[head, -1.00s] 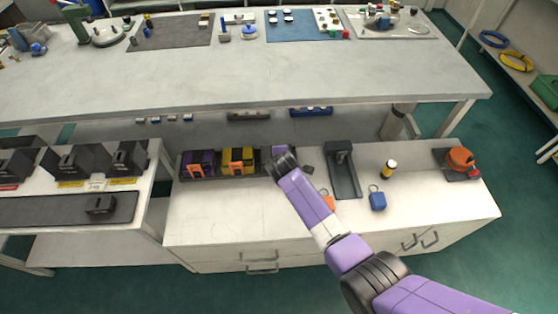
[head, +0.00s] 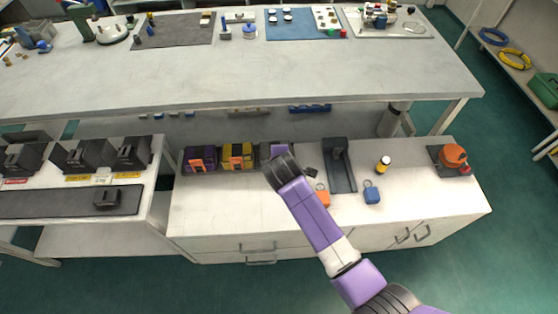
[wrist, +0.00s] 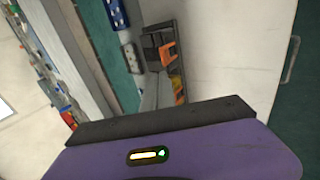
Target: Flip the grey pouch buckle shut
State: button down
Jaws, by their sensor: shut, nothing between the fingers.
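I cannot tell the flap's exact angle. In the head view my wrist and hand hide this pouch. My gripper (wrist: 157,84) shows as a grey finger shape pointing at the pouch, shut and empty. It looks very close to the pouch, but I cannot tell whether it touches. In the head view, the purple hand (head: 279,149) is at the rack's right end.
A yellow pouch (head: 238,153) and a purple pouch (head: 199,157), both with orange buckles, stand left of it. To the right are a dark tray (head: 341,172), a blue tag (head: 372,193), a yellow-black bottle (head: 383,163) and an orange item (head: 453,154). A large bench (head: 240,75) stands behind.

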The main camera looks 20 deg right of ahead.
jog(key=shift+v, duration=0.85)
